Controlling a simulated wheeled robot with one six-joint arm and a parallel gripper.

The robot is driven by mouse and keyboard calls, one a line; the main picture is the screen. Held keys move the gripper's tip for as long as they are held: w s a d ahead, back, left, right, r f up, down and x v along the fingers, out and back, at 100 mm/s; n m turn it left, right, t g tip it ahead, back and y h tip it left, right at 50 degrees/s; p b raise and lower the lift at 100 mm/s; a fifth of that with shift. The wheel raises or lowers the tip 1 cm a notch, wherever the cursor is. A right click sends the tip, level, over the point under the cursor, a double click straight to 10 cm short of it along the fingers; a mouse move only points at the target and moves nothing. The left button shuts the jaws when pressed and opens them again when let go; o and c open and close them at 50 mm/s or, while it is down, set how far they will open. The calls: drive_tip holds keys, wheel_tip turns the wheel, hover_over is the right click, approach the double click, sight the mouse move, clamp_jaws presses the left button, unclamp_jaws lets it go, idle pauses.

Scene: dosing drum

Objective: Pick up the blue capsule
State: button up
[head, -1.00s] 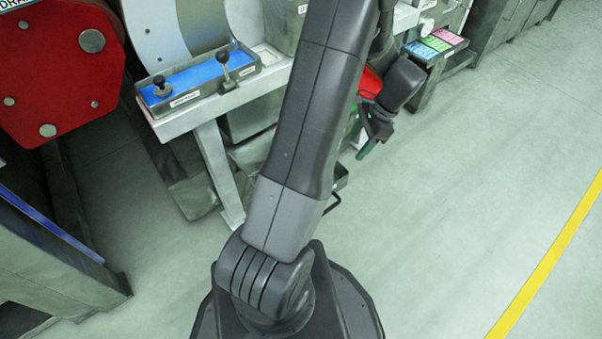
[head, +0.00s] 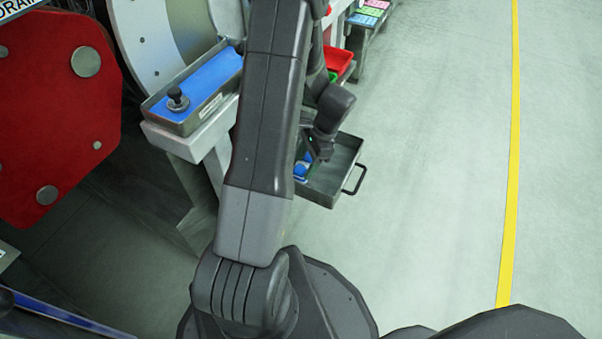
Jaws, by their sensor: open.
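A small blue object (head: 301,170), which looks like the blue capsule, lies in an open grey drawer (head: 343,178) to the right of my arm. Its left part is close to or behind the arm, so its full shape is hidden. My gripper (head: 316,155) points down over the left part of the drawer, close to the blue object and apparently above it. The jaws are open, and nothing shows between them. I cannot tell whether they touch the object.
The drawer has a black handle (head: 357,181) on its right. A red tray (head: 339,62) lies behind my gripper. A blue-topped panel with a black knob (head: 177,99) and a large red plate (head: 55,110) stand left. Floor right of the drawer is clear up to a yellow line (head: 512,180).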

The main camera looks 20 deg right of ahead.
drive_tip(key=shift+a+f, duration=0.25)
drive_tip(key=shift+f, duration=0.25)
drive_tip(key=c, duration=0.4)
drive_tip(key=shift+o, duration=0.2)
drive_tip(key=shift+r, duration=0.2)
